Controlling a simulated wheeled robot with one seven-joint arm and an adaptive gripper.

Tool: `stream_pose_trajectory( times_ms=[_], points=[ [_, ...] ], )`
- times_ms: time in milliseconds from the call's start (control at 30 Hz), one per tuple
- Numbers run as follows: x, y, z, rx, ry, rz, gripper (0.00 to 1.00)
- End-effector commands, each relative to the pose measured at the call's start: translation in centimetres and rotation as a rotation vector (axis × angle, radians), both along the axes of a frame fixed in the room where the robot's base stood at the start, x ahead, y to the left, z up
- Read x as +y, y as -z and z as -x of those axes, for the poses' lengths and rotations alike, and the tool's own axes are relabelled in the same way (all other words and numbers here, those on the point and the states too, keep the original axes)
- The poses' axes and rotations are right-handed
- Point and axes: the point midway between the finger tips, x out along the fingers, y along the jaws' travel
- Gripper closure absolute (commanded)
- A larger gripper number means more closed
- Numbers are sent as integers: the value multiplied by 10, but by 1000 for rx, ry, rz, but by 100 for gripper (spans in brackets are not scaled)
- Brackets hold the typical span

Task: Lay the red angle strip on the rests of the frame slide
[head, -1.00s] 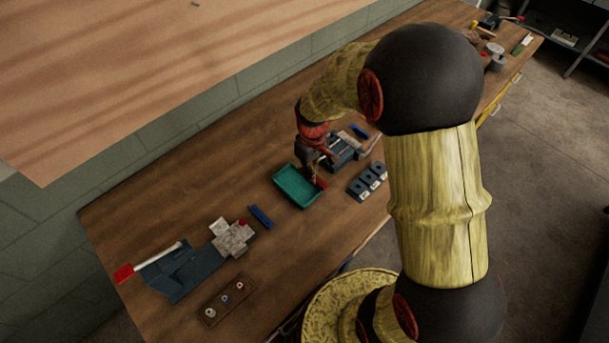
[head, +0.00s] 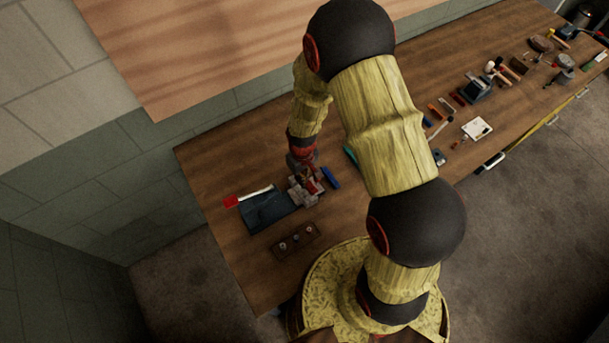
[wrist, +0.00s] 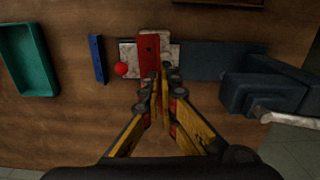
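The red angle strip (wrist: 148,52) shows in the wrist view with a dark hole in its flange. It lies across the pale mottled block (wrist: 128,56) of the frame slide; I cannot tell whether it touches it. My gripper (wrist: 160,74) is closed on the strip's near end, at its right edge. In the head view my gripper (head: 306,173) is low over the slide's right end, with the strip (head: 315,187) beneath it. The slide's dark base (head: 265,209) extends left. Its rests are partly hidden by strip and fingers.
A blue bar (wrist: 97,59) and teal tray (wrist: 26,60) lie beside the slide. A brown holder with small round parts (head: 296,243) lies nearer me. Loose tools fill the bench's right.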

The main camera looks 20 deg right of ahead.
Motion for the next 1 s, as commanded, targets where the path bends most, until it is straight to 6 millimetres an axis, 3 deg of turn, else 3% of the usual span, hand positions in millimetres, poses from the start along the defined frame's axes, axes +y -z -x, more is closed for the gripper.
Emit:
stream_pose_trajectory(
  times_ms=[200, 700, 1000],
  points=[
    [0, 1, -13, -1, 57, 0, 100],
    [0, 1, -14, -1, 69, -1, 100],
    [0, 23, -13, 0, 68, -1, 100]
  ],
)
